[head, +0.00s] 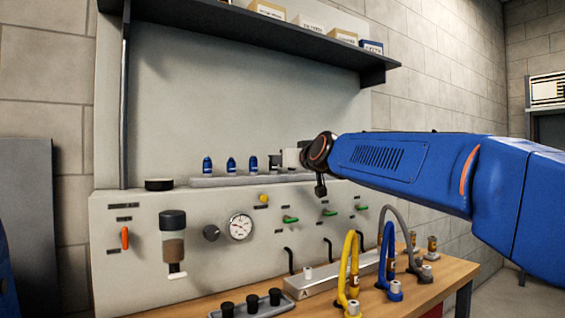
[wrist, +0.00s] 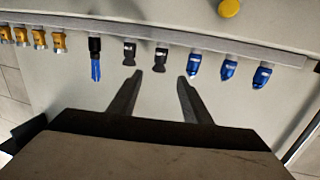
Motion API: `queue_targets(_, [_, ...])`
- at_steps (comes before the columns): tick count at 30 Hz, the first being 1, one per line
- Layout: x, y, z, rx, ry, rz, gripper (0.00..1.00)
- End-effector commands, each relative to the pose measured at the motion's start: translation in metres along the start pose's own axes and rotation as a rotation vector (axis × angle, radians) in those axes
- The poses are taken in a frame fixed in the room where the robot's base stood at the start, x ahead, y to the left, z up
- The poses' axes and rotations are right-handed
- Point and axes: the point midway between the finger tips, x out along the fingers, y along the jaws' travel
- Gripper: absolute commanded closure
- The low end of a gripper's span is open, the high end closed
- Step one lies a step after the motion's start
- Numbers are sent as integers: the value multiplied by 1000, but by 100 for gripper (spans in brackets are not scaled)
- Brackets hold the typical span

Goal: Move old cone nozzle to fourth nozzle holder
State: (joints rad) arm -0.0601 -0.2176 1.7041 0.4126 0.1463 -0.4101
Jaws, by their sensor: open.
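In the wrist view a grey rail (wrist: 285,55) carries a row of nozzles. Two black flared nozzles, a left one (wrist: 129,53) and a right one (wrist: 161,55), are near its middle. Three blue pointed nozzles (wrist: 228,69) are to their right; they also show in the head view (head: 231,164). I cannot tell which nozzle is the old cone nozzle, nor which place is the fourth holder. My gripper (wrist: 160,76) is open and empty, its fingertips just short of the black nozzles. In the head view my arm largely hides the gripper and the rail's right part.
A black nozzle with blue bristles (wrist: 95,60) and several yellow nozzles (wrist: 40,38) share the rail. Below are a gauge (head: 239,227), a tray with black caps (head: 226,312) and blue and yellow hoses (head: 387,260). A shelf (head: 240,32) overhangs the panel.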

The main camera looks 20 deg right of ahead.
Motion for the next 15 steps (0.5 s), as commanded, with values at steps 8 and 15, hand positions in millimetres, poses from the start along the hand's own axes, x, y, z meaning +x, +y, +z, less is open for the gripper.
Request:
queue_targets(8, [-33, 0, 0, 0, 0, 0, 56])
queue_targets(15, [-39, 0, 1, 0, -1, 0, 56])
